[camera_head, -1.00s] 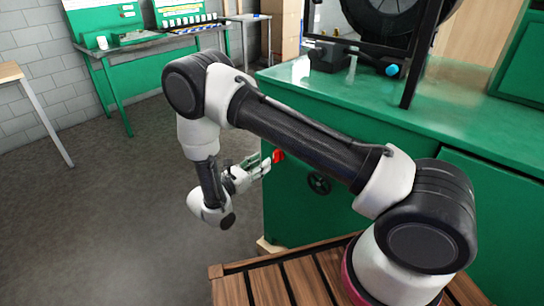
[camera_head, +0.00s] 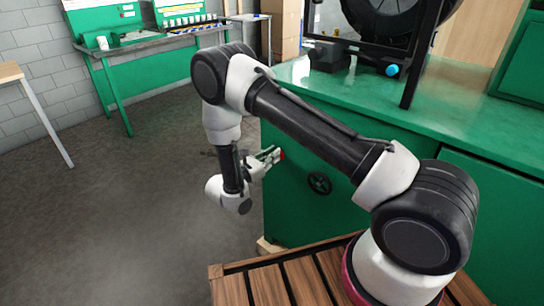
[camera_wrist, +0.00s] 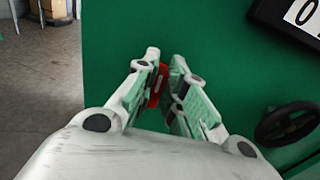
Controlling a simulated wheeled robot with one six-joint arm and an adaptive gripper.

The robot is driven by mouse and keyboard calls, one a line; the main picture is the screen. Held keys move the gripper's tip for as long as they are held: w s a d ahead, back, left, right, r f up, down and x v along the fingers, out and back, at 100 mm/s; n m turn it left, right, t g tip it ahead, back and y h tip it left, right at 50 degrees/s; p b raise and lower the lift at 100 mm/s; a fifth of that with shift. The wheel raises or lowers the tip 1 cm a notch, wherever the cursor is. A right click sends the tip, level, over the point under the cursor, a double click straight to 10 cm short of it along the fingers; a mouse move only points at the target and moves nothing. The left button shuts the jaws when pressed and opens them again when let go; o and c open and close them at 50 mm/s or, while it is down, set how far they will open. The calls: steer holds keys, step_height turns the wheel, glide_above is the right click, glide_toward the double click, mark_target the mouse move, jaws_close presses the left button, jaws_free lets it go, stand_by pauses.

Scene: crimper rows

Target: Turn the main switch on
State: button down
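The main switch is a small red handle (camera_head: 281,154) on the side of the green cabinet. In the wrist view the red handle (camera_wrist: 155,86) shows between my fingers, partly covered by the left finger. My gripper (camera_head: 272,156) is at the switch in the head view. In the wrist view the fingertips of my gripper (camera_wrist: 165,60) are close together on either side of the handle. I cannot tell whether they press on it or stand loosely around it. The handle's base and angle are mostly hidden.
The green cabinet (camera_head: 330,222) fills the space right of my gripper. A black handwheel (camera_head: 319,183) sits on the same face, and also shows in the wrist view (camera_wrist: 287,124). A dark-framed display (camera_wrist: 292,18) is at upper right. Open floor (camera_head: 120,210) lies to the left.

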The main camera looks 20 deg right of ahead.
steer(key=shift+m, duration=0.4)
steer(key=m, duration=0.5)
steer(key=s+m, duration=0.1)
steer(key=m, duration=0.2)
steer(key=shift+d+f, duration=0.3)
steer(key=shift+d, duration=0.1)
steer(key=m, duration=0.4)
steer(key=shift+s+d+f+m, duration=0.1)
steer(key=shift+s+f+m, duration=0.1)
steer(key=shift+f+m, duration=0.15)
steer(key=m, duration=0.4)
steer(key=shift+f, duration=0.3)
steer(key=shift+m, duration=0.35)
steer(key=shift+s, duration=0.1)
steer(key=c, duration=1.5)
jaws_free()
